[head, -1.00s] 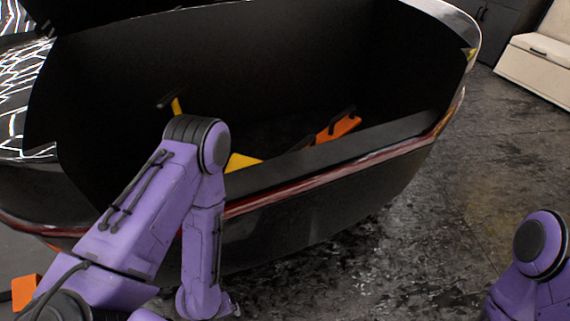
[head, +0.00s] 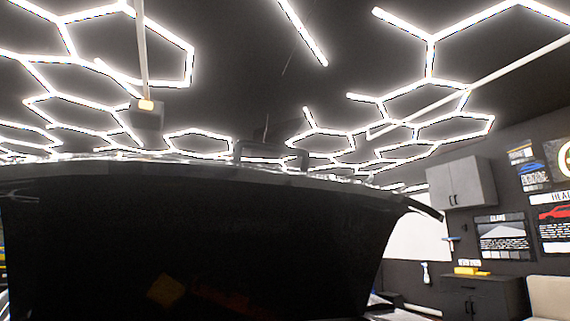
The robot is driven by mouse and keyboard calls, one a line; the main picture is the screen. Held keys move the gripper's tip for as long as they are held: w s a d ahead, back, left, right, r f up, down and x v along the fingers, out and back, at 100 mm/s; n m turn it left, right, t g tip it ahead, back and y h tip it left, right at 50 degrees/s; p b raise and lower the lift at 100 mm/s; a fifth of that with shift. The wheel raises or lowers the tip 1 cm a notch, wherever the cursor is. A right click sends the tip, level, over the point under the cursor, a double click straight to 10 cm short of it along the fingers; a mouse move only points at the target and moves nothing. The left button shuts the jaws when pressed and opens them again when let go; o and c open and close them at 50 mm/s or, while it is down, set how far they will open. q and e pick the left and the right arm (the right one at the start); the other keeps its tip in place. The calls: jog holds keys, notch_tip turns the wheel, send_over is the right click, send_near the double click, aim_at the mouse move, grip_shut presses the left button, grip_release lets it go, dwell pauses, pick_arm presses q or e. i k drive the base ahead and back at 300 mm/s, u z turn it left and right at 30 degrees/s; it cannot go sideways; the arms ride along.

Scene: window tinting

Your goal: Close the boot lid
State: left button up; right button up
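The boot lid (head: 200,235) is raised and fills the lower left and middle of the head view as a large black panel. Its upper edge runs across the picture just below the ceiling lights, and its right corner sticks out to the right. Faint yellow and orange patches show low on its dark face. The boot opening below it is out of view. Neither of my grippers is in view, and no arm shows.
Bright hexagonal ceiling lights (head: 430,80) hang above the lid. At the right are a grey wall cabinet (head: 461,183), wall posters (head: 501,238), a dark low cabinet (head: 483,298) and a pale seat (head: 549,298). The floor is not visible.

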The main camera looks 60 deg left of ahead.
aim_at(94, 236)
jog(key=i, duration=0.25)
jog(key=u, duration=1.2)
